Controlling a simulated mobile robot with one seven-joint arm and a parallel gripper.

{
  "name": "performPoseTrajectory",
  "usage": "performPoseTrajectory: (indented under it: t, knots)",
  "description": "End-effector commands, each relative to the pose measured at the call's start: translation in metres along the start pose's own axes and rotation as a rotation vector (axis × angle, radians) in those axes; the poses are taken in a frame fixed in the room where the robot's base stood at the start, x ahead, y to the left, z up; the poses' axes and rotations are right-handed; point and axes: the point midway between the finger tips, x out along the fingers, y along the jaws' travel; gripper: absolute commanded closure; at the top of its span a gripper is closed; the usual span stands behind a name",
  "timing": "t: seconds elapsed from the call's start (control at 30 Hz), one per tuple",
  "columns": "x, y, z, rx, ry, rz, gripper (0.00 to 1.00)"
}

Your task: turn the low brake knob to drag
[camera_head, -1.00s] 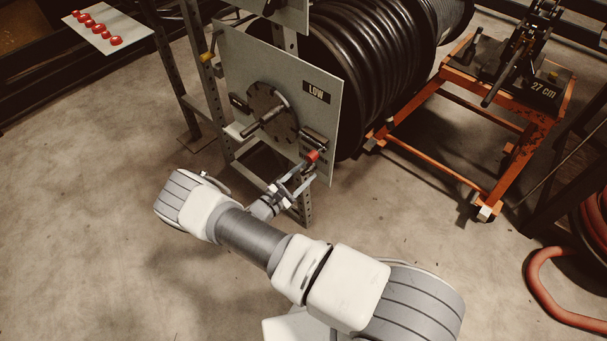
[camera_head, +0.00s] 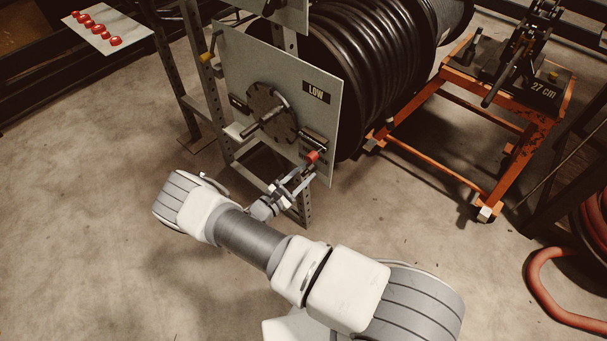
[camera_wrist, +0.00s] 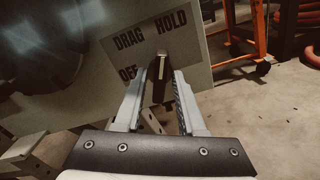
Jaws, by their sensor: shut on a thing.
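The low brake panel is the grey plate (camera_head: 235,75) with a black LOW label (camera_head: 316,92). In the wrist view the words DRAG (camera_wrist: 129,40), HOLD (camera_wrist: 171,22) and OFF (camera_wrist: 127,73) show on it. The brake knob (camera_wrist: 158,88) is a dark bar with a pale tip, lying between my fingers. Its tip is just below HOLD and right of DRAG. My gripper (camera_wrist: 161,74) is shut on the knob, one finger on each side. In the head view my gripper (camera_head: 297,178) is at the panel's lower right corner, by a small red part (camera_head: 312,157).
A round dark hub (camera_head: 270,108) with a protruding shaft is left of the knob on the panel. A large black hose reel (camera_head: 375,50) stands behind. An orange cart (camera_head: 535,145) is at right, and red hose (camera_head: 545,290) lies on the floor. Floor at left is open.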

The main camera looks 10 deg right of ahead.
Motion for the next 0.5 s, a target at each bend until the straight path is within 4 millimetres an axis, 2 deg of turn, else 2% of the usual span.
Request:
performPoseTrajectory:
  t: [0.5]
  knots:
    - [-0.0012,-0.001,-0.0019,-0.436,0.002,-0.001,1.0]
